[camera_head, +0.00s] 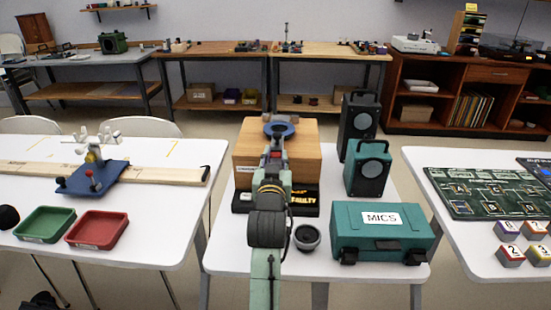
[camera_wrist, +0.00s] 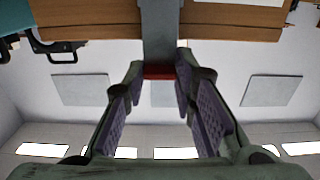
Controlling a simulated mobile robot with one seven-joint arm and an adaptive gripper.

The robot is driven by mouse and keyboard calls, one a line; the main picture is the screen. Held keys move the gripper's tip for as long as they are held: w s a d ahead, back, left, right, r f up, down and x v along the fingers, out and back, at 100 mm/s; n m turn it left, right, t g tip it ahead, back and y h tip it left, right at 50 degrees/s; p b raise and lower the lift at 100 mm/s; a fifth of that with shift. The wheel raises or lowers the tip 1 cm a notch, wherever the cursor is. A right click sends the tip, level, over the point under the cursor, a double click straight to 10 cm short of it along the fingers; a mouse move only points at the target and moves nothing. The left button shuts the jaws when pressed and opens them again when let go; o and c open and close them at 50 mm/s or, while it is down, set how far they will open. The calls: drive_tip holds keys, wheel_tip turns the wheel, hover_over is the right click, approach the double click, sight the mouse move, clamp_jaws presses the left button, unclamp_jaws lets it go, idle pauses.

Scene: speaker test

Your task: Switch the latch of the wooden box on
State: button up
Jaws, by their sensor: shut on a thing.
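The wooden box (camera_head: 304,158) stands on the middle white table in the head view, with my arm in front of its left part. In the wrist view, its wooden side (camera_wrist: 235,18) spans the top. A grey strip with a red end, apparently the latch (camera_wrist: 160,40), hangs from the box's edge. My gripper (camera_wrist: 160,74) has its two purple-padded fingers on either side of the red end and is shut on it. I cannot tell the latch's on or off position.
A blue round piece (camera_head: 280,130) is on the box top. A black sign (camera_head: 306,199) lies before the box. Right of it are a teal speaker (camera_head: 368,170), a black speaker (camera_head: 357,122) and a teal MICS case (camera_head: 382,232). A dark cup (camera_head: 307,238) stands near the front edge.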

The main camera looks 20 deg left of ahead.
clamp_jaws()
drive_tip(key=shift+f, duration=0.1)
drive_tip(key=shift+s+f+b, duration=0.1)
drive_tip(key=shift+f+b, duration=0.15)
drive_tip(key=shift+b, duration=0.55)
drive_tip(key=b, duration=0.1)
drive_tip(key=t+b, duration=0.1)
drive_tip(key=shift+s+d+b, duration=0.15)
drive_tip(key=shift+s+b, duration=0.15)
drive_tip(key=shift+b, duration=0.1)
drive_tip(key=shift+r, duration=0.1)
